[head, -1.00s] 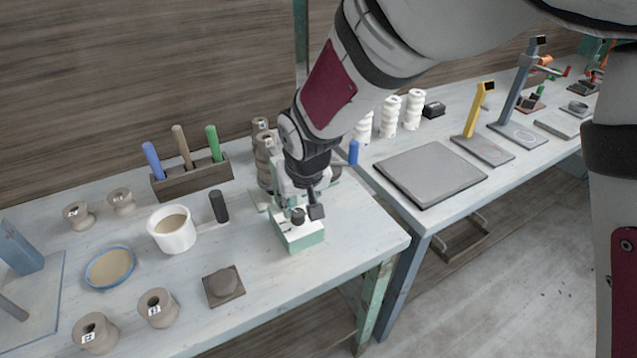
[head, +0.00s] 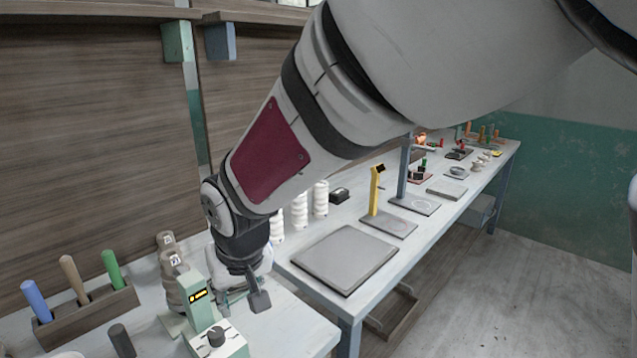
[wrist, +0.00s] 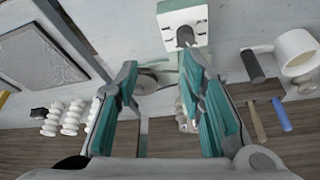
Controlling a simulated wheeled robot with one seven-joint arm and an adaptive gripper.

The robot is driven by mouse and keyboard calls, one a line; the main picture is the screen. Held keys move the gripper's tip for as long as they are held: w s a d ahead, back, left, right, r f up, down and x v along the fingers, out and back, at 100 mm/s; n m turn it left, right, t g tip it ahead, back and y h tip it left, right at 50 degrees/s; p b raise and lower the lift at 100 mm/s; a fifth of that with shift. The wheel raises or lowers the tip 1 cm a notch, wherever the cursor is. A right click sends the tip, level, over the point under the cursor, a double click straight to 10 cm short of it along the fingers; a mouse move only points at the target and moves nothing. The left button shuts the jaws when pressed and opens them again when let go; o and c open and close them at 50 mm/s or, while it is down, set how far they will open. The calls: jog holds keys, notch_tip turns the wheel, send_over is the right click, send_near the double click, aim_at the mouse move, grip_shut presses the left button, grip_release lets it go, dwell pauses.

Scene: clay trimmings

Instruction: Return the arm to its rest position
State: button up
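My gripper (head: 240,298) hangs at the end of my bent arm, beside and partly behind a green and white device with a dark knob (head: 216,336). In the wrist view my gripper (wrist: 160,66) has its two teal fingers spread apart, with nothing held between them. The device (wrist: 183,20) shows there beyond the fingertips, at the top. In the head view the device's green post (head: 193,283) carries a small yellow display. My arm's upper links cross the upper middle of the head view.
Stacked brown spools (head: 168,270) stand close left of my gripper. A wooden holder (head: 88,317) with coloured handles is further left. White stacks (head: 299,211), a grey slab (head: 343,258) and a yellow stand (head: 376,190) occupy the bench to the right. The floor (head: 480,300) in front is open.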

jog(key=s+d+r+m, duration=0.1)
jog(key=d+r, duration=0.2)
jog(key=d, duration=0.4)
jog(key=s+d+r+m+h, duration=0.1)
jog(key=s+d+r, duration=0.15)
jog(key=d, duration=0.45)
jog(key=d+r+m, duration=0.2)
jog(key=d+r, duration=0.2)
jog(key=d, duration=0.4)
jog(key=s+d+m+t+h, duration=0.1)
jog(key=s+d+m, duration=0.2)
jog(key=s+d, duration=0.9)
jog(key=shift+s+d+h, duration=0.3)
jog(key=shift+s+d, duration=0.05)
jog(key=shift+s, duration=0.8)
